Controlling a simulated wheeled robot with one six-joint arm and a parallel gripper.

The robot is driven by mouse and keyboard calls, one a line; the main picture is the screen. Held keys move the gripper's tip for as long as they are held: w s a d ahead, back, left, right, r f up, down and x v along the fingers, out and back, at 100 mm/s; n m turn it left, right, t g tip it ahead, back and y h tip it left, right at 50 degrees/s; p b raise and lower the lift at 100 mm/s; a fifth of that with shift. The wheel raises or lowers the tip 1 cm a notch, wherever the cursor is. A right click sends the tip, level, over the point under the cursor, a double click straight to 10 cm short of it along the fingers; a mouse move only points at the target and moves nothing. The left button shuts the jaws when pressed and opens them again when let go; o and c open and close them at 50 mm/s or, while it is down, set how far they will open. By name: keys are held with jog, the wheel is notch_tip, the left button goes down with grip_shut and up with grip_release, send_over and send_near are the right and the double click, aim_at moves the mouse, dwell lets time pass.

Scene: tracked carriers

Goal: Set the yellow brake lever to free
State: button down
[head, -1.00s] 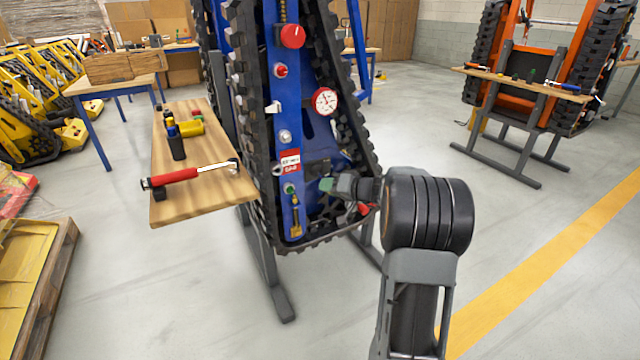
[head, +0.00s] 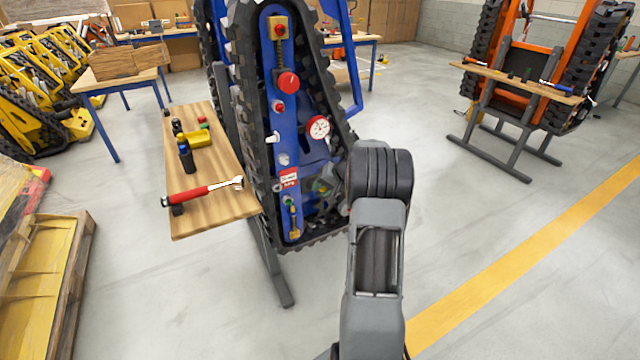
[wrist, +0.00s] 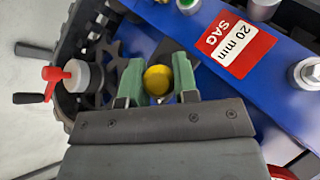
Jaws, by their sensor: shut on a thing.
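The yellow brake lever shows in the wrist view as a round yellow knob (wrist: 158,79) between the green fingertips. My gripper (wrist: 158,82) is shut on this knob, with one finger on each side. In the head view my gripper (head: 322,187) is small, low inside the tracked blue carrier, partly covered by my own arm.
A blue beam (wrist: 225,45) with a "20 mm SAG" label (wrist: 237,44) lies close to the right finger. A red handle (wrist: 60,80) stands left of my gripper. A wooden shelf (head: 215,210) with tools is left of the carrier.

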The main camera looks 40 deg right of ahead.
dwell(0.4)
jog(key=c, duration=0.9)
grip_release()
jog(key=v, duration=1.3)
jog(key=shift+s+d+r+p, duration=0.1)
jog(key=shift+d+r+p, duration=0.05)
jog(key=shift+r+p, duration=0.2)
